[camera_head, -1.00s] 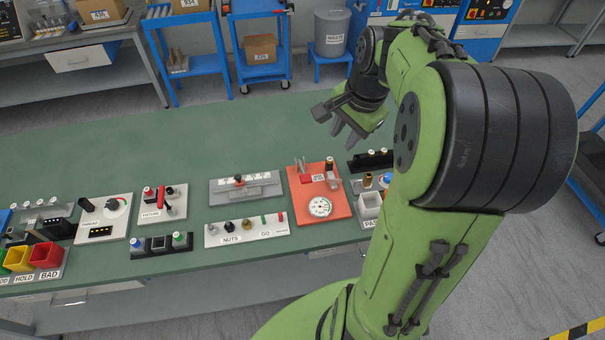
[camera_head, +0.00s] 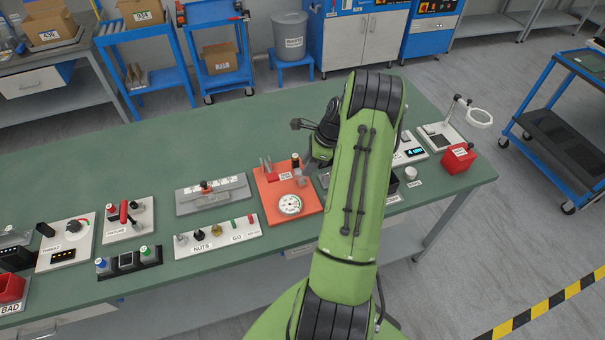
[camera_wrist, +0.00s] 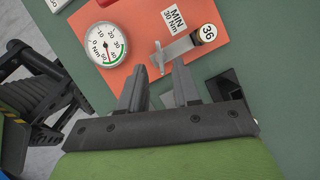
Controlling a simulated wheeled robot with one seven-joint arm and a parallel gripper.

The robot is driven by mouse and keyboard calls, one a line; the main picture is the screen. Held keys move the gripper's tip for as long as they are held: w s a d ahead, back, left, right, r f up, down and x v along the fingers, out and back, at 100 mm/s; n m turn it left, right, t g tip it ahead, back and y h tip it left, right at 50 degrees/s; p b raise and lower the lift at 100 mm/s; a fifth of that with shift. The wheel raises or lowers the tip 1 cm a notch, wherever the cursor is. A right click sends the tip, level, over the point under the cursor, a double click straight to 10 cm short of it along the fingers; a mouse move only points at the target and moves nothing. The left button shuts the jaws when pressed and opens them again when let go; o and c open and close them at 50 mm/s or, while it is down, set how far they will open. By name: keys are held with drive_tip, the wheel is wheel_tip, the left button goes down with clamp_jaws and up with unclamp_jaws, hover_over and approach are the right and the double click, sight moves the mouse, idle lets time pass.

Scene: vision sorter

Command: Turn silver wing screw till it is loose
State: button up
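A small silver T-shaped piece (camera_wrist: 158,55), which looks like the wing screw, stands at the end of a silver block (camera_wrist: 178,50) on the orange board (camera_wrist: 125,20). The block reaches to a round cap marked 36 (camera_wrist: 208,34). My gripper (camera_wrist: 160,68) is open, its two fingers apart with nothing seen between them. In the wrist view the fingertips lie just below the silver piece; I cannot tell their height above it.
A round gauge (camera_wrist: 104,45) and a MIN 30 Nm label (camera_wrist: 174,17) are on the same board. Left of it are a grey fixture (camera_head: 212,194) and the NUTS panel (camera_head: 218,241). A red box (camera_head: 458,158) stands at right. The back of the green table (camera_head: 150,155) is clear.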

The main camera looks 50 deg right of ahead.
sight(302, 177)
drive_tip(key=x, duration=0.4)
drive_tip(key=shift+f, duration=0.1)
clamp_jaws()
